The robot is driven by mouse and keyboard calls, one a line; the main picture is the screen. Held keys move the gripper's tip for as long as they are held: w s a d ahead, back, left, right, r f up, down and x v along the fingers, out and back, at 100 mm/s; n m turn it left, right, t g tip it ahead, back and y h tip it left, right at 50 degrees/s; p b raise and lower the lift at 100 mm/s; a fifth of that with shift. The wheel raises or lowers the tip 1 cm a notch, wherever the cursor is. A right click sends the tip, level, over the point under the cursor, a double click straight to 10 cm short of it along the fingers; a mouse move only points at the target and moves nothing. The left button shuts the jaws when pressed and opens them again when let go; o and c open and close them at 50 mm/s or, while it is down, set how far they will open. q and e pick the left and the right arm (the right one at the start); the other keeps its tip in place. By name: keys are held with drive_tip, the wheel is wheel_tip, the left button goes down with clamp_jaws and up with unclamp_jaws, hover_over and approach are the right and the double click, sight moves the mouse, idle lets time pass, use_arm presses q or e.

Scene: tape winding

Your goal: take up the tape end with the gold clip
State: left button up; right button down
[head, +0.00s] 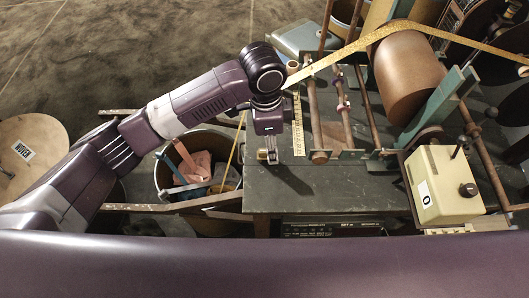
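A yellow-gold tape (345,50) runs from the upper right over a copper-brown drum (405,75) and down to the left, where it passes behind my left wrist. A thin yellow strip (233,155) hangs left of the wrist into a round bin; I cannot tell whether it is the same tape. I cannot make out a gold clip. My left gripper (268,157) points down over the left end of the dark bench, beside the strip and to its right. Its fingertips are small and close together, and whether they hold anything is unclear. My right gripper is out of view.
The dark bench (325,190) has bare room in front of the rollers (341,105). A cream box marked 0 (441,187) stands at its right. The round bin (163,178) holds pinkish and blue pieces. A round wooden top (38,140) lies at far left.

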sight(264, 150)
use_arm(q)
drive_tip(key=shift+w+a+r+y, duration=0.4)
drive_tip(key=shift+w+a+r, duration=0.15)
drive_tip(key=shift+w+a, duration=0.35)
drive_tip(key=shift+w+a+f, duration=0.1)
wheel_tip(264, 150, down, 6)
drive_tip(key=shift+f+p, duration=0.1)
drive_tip(key=shift+p, duration=1)
drive_tip(key=shift+f, duration=0.6)
drive_tip(key=c, duration=1)
drive_tip(key=shift+r, duration=0.15)
